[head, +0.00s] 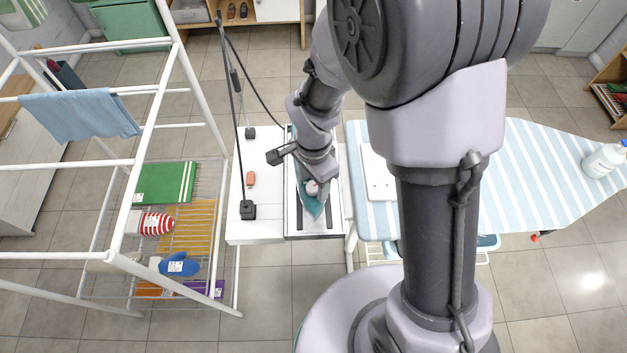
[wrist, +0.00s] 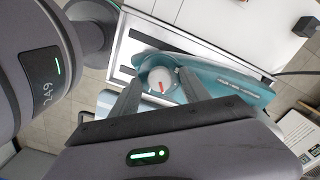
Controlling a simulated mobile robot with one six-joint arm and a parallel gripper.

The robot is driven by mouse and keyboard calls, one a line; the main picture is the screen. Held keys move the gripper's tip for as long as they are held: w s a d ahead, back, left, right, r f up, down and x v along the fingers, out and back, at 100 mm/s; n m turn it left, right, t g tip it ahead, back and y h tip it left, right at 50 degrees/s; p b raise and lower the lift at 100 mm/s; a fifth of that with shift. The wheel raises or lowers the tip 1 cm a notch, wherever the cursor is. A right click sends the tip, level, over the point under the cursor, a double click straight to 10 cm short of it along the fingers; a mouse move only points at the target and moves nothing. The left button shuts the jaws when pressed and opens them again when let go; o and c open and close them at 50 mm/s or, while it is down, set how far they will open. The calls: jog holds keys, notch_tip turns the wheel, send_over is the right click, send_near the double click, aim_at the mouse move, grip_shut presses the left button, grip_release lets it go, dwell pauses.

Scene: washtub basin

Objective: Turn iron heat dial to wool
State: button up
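The teal iron (wrist: 225,82) lies on a dark-and-white iron rest (wrist: 122,52). In the head view the iron (head: 315,208) is partly hidden by my arm. Its round white heat dial (wrist: 161,80) has a red pointer mark and also shows in the head view (head: 312,187). The dial's setting labels are too small to read. My gripper (wrist: 160,76) is over the iron with its two dark fingers spread, one on each side of the dial. The fingers look apart from the dial; I cannot tell their height above it.
The rest stands on a white cabinet top (head: 262,215) with a red-orange item (head: 250,179) and a cable stand (head: 248,210). A striped ironing board (head: 530,180) is to the right. A white drying rack (head: 140,165) with a blue cloth (head: 80,114) is at left.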

aim_at(313, 186)
notch_tip(313, 186, up, 17)
jog(key=p, duration=0.7)
jog(key=shift+r, duration=0.2)
jog(key=s+d+r+n+t+y+b, duration=0.1)
jog(key=s+d+r+n+t, duration=0.4)
jog(key=s+r, duration=0.7)
jog(key=shift+d+r+n+t+y+b, duration=0.2)
jog(key=shift+d+n+t+y+b, duration=0.25)
jog(key=shift+d+n, duration=0.6)
jog(key=shift+s, duration=0.1)
